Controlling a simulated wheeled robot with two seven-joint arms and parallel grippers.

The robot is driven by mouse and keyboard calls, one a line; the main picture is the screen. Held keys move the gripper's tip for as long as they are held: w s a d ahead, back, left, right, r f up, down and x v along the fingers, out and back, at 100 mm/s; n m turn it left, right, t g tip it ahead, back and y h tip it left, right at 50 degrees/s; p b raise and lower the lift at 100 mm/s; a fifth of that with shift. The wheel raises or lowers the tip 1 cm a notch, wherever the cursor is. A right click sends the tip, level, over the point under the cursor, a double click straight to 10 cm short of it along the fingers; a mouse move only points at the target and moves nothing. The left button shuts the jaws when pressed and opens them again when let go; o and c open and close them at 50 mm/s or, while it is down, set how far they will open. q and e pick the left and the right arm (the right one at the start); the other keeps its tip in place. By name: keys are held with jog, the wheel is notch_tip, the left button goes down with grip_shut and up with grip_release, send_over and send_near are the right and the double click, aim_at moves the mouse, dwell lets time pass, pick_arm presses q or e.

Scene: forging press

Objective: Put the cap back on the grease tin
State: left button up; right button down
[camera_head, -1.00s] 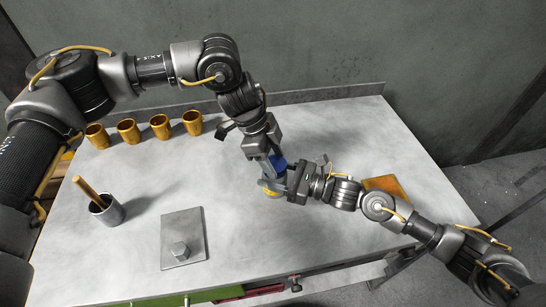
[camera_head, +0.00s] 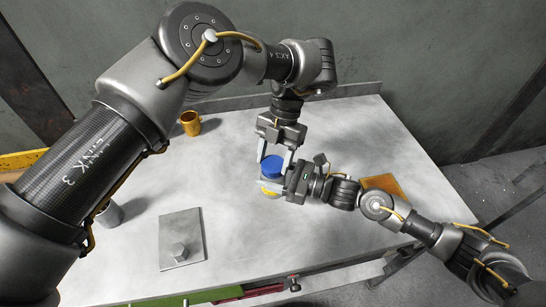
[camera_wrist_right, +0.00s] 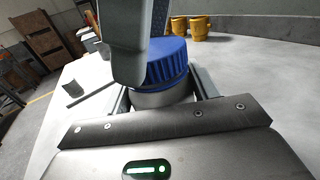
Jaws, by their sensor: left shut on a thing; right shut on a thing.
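The blue ribbed cap (camera_head: 271,171) is on top of the grease tin, between the two fingers of my left gripper (camera_head: 274,163), which is shut on it from above. In the right wrist view the cap (camera_wrist_right: 168,62) sits right over the metal tin (camera_wrist_right: 160,98); I cannot tell if it is fully seated. One left finger hides part of the cap there.
A steel plate with a hex nut (camera_head: 181,250) lies at the front left of the bench. An orange-brown square (camera_head: 384,187) lies to the right.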

pick_arm(q)
jog(key=o, duration=1)
jog(key=shift+r, duration=0.1)
jog(key=shift+r, duration=2.15)
jog(key=shift+c, duration=0.6)
